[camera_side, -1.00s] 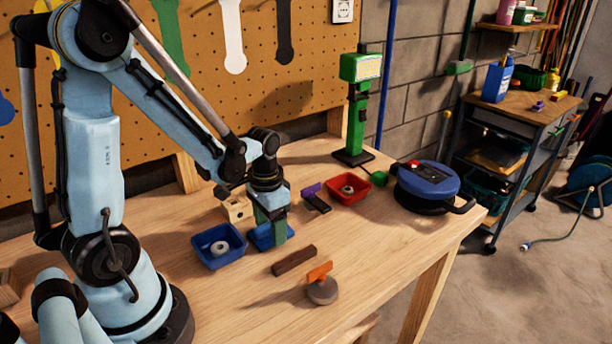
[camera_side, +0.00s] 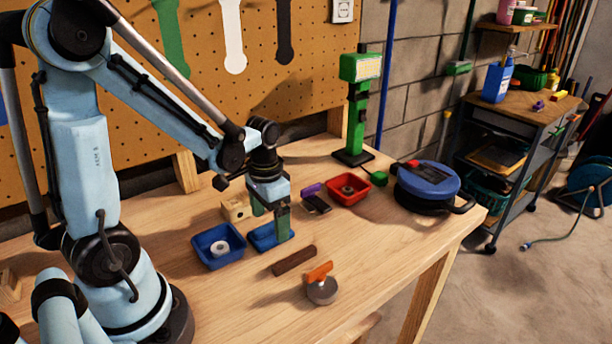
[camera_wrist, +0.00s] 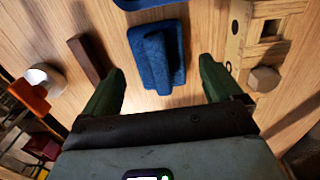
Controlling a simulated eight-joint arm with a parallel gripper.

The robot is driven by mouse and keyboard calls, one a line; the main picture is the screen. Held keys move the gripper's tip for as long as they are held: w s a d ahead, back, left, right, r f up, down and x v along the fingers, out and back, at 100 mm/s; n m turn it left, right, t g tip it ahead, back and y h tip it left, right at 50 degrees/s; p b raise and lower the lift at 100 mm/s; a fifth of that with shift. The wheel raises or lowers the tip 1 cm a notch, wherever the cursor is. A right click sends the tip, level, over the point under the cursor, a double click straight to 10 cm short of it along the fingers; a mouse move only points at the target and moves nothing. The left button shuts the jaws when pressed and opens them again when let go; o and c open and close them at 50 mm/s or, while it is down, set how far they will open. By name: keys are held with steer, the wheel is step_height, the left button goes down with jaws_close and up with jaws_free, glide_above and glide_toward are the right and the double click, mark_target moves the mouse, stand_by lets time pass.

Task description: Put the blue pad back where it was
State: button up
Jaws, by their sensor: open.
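The blue pad (camera_side: 264,237) lies flat on the wooden table, just right of the blue tray (camera_side: 206,239). In the wrist view the pad (camera_wrist: 150,50) shows a raised ridge along its middle. My gripper (camera_side: 270,221) is over the pad, with its green fingers apart. In the wrist view the gripper (camera_wrist: 160,78) has one finger to each side of the pad, with clear gaps, and holds nothing. The fingers partly hide the pad in the side view.
A brown bar (camera_side: 294,261) and an orange-handled round tool (camera_side: 321,288) lie in front. A wooden block (camera_side: 236,208) is behind the blue tray, which holds a pale ring. A red tray (camera_side: 347,191) and dark purple-topped item (camera_side: 318,204) are to the right.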

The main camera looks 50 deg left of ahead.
mark_target(270, 225)
step_height(270, 225, up, 10)
steer(key=d+r+t, duration=0.1)
steer(key=d+t, duration=0.6)
steer(key=d, duration=0.1)
stand_by(0.5)
stand_by(1.3)
